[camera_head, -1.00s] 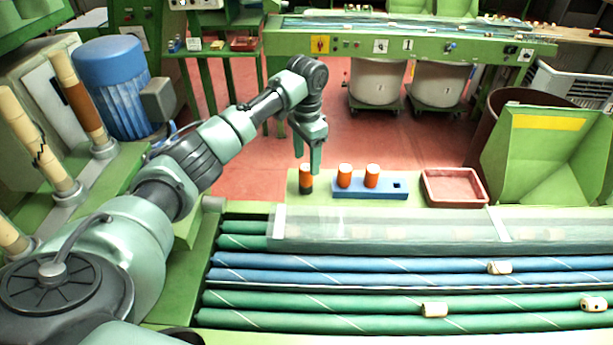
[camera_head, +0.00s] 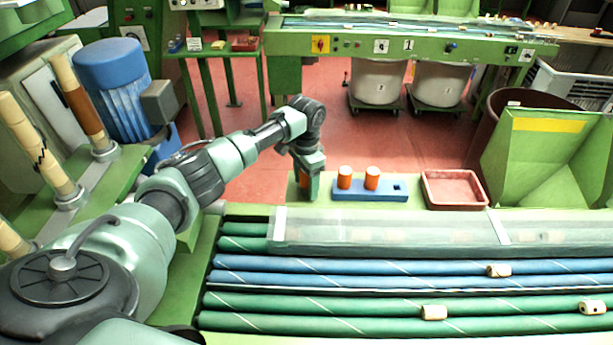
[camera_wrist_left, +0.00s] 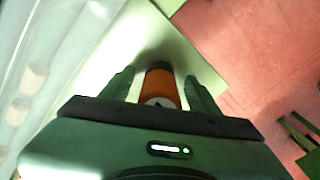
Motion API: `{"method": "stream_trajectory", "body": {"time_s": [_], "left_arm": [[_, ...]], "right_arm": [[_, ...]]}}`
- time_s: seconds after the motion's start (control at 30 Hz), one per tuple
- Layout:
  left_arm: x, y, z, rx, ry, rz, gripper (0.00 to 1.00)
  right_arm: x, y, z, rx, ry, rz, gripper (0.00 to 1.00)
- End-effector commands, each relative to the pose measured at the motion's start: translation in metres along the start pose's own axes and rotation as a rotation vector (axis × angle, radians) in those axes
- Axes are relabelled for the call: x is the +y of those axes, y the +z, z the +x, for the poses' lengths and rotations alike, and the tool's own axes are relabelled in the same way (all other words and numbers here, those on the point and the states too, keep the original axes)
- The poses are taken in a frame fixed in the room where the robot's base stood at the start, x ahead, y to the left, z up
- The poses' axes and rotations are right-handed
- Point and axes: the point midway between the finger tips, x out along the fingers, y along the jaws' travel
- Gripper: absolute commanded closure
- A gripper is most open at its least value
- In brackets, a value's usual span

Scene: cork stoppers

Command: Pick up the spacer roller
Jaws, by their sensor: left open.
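The spacer roller (camera_head: 304,180) is an orange cylinder standing upright on the pale green ledge, left of the blue rack. In the head view my left gripper (camera_head: 309,190) is lowered over it and hides most of it. In the left wrist view the orange roller (camera_wrist_left: 160,84) stands between the two fingers of my left gripper (camera_wrist_left: 160,82). The fingers are open, one on each side, with a small gap visible to the roller. My right gripper is not in view.
A blue rack (camera_head: 350,195) with two orange rollers (camera_head: 345,177) and an empty square hole stands just right of my gripper. A red tray (camera_head: 455,203) lies further right. Green and blue tubes (camera_head: 360,261) with several corks run in front, partly under a clear cover (camera_head: 400,231).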

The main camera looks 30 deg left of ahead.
Motion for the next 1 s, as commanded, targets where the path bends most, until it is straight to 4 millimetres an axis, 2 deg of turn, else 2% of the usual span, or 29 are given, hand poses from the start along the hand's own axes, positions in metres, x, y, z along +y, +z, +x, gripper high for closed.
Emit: {"method": "stream_trajectory", "body": {"time_s": [0.1, 0.3, 0.33, 0.73, 0.87, 1.0], "left_arm": [[0.000, 0.000, 0.000, 0.000, 0.000, 0.001, 0.39], [0.000, 0.000, 0.000, 0.000, 0.000, 0.001, 0.95], [0.000, 0.000, 0.000, 0.000, 0.000, 0.001, 1.00], [0.000, -0.001, -0.008, 0.002, 0.000, 0.001, 1.00], [0.000, -0.001, -0.023, 0.004, -0.001, 0.003, 1.00], [-0.001, -0.002, -0.052, 0.006, -0.003, 0.001, 1.00]], "right_arm": [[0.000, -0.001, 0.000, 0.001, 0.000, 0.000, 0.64], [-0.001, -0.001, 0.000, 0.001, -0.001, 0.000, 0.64], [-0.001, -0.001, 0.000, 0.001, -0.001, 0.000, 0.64], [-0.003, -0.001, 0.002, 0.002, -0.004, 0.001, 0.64], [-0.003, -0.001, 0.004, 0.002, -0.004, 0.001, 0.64], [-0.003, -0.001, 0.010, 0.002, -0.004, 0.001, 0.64]]}}
